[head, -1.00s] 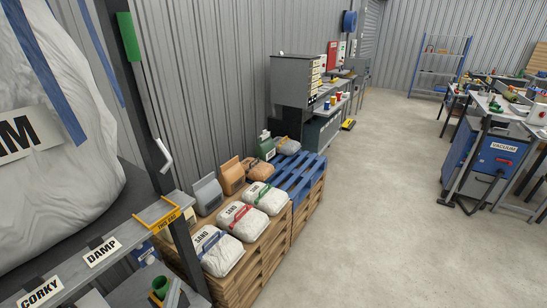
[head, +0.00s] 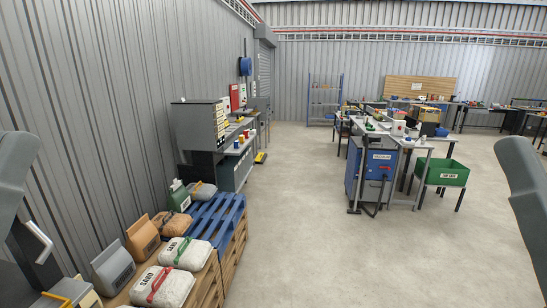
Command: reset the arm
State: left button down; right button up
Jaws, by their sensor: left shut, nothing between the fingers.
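In the head view a grey link of my left arm (head: 14,170) stands at the left edge. A grey link of my right arm (head: 528,205) stands at the right edge. Both are cut off by the frame. No fingers of either gripper show, so what they do is hidden.
Sand bags (head: 186,253) and other sacks lie on wooden pallets at the lower left, by a blue pallet (head: 216,219). A grey workbench (head: 234,165) lines the wall. A blue vacuum cabinet (head: 369,174) and a green bin (head: 447,173) stand right. The concrete floor (head: 310,225) between is clear.

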notch_tip(320, 180, up, 30)
jog(key=p, duration=2.6)
